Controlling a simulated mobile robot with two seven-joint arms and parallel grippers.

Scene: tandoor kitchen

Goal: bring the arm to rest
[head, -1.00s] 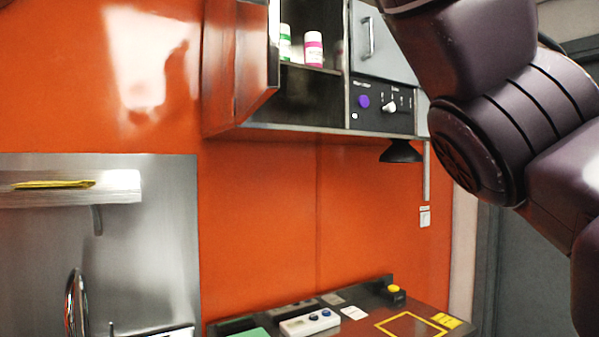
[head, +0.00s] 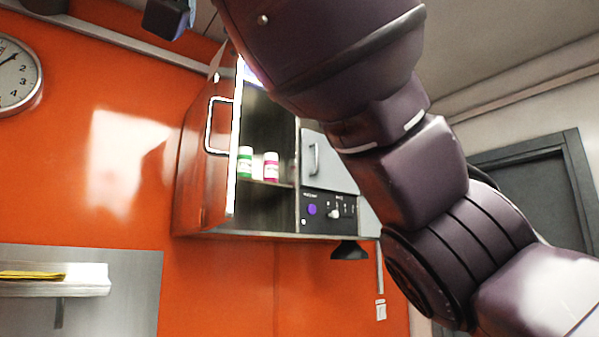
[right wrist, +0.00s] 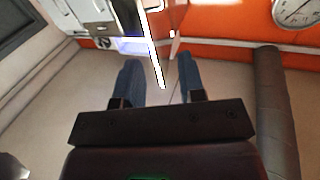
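My right arm (head: 400,150) crosses the head view from the lower right to the top. Part of my right gripper (head: 168,14) shows at the top edge, cut off by the frame. In the right wrist view, the two blue fingers of my right gripper (right wrist: 160,82) are spread apart with nothing held between them. The bright edge of the open cabinet door shows behind the gap. My left gripper is not in view.
An open wall cabinet (head: 262,215) holds a green-labelled bottle (head: 245,163) and a pink-labelled bottle (head: 271,166). Its door (head: 203,170) with a handle stands out to the left, near my right arm. A shelf (head: 75,287) with a yellow cloth (head: 32,275) is at lower left.

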